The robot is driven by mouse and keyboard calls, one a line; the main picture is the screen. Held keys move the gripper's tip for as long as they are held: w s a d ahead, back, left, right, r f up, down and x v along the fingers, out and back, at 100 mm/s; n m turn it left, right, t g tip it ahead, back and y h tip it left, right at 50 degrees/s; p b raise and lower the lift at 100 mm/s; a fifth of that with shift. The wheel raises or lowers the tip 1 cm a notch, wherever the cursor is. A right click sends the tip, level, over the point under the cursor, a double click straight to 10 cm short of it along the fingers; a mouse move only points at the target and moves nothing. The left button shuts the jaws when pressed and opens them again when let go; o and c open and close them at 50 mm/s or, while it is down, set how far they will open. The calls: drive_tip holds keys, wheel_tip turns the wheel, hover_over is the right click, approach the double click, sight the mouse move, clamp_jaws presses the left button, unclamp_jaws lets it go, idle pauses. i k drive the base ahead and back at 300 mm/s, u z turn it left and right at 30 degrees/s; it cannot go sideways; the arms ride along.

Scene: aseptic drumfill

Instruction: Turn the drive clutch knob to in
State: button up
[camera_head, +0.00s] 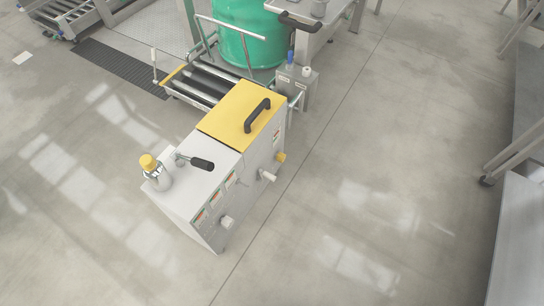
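A grey machine cabinet (195,189) with a yellow lid (231,115) stands on the floor in the middle of the head view. Its right side carries a pale knob (227,222) low near the front, a pale protruding handle (267,176) in the middle and a small yellow knob (281,157) farther back. Labels (231,181) sit above these controls but are too small to read. I cannot tell which control is the drive clutch knob or how it is set. My gripper is not in view.
On the cabinet top are a black-gripped lever (202,164), a yellow-capped fitting (148,162) and a black lid handle (257,115). Behind stand a roller conveyor (205,84) and a green drum (247,40). A metal table (520,240) is at right. Floor right of the cabinet is clear.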

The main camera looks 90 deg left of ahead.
sight(280, 158)
drive_tip(key=u, duration=0.4)
drive_tip(key=k, duration=0.3)
drive_tip(key=u, duration=1.45)
drive_tip(key=i, duration=0.55)
drive_tip(key=u, duration=0.3)
